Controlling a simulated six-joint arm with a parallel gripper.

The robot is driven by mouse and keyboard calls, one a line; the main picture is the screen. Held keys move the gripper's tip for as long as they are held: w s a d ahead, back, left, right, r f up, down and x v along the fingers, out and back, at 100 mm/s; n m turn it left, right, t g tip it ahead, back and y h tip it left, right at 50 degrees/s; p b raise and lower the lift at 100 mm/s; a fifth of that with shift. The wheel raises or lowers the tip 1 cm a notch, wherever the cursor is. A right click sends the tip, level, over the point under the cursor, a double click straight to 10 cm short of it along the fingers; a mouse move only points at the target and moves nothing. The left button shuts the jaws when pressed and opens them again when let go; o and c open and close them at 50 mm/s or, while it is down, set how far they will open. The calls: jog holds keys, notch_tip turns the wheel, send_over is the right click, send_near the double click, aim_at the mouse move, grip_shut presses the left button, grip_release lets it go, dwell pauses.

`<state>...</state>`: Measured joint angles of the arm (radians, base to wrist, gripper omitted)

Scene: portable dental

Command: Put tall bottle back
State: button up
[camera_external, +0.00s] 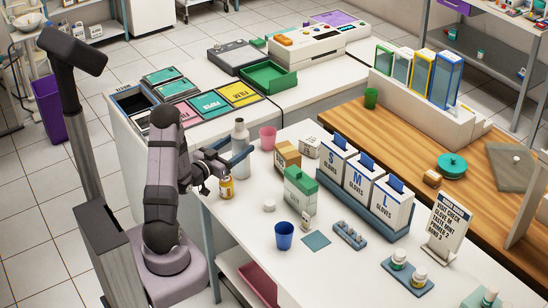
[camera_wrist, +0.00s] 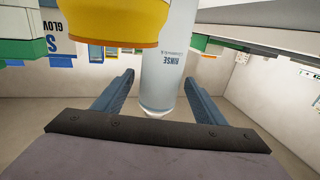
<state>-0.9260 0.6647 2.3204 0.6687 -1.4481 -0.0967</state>
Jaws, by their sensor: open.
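The tall bottle (camera_external: 239,138) is pale grey-white with a narrow neck. It stands upright near the left edge of the white counter. In the wrist view the fingertips of my gripper (camera_wrist: 158,77) lie on either side of the bottle's outline. I cannot tell whether the bottle is fully between them. The bottle's lower part is partly hidden by my gripper in the external view.
A small yellow can (camera_external: 226,187) stands close in front of the gripper and fills the top left of the wrist view (camera_wrist: 115,22). A pink cup (camera_external: 267,138), cardboard box (camera_external: 287,157) and green-topped container (camera_external: 300,191) stand to the right. A white cap (camera_external: 269,205) lies nearby.

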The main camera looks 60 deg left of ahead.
aim_at(234, 147)
jog(key=b+v, duration=0.1)
jog(key=v, duration=0.4)
jog(key=shift+s+d, duration=0.1)
jog(key=shift+s, duration=0.25)
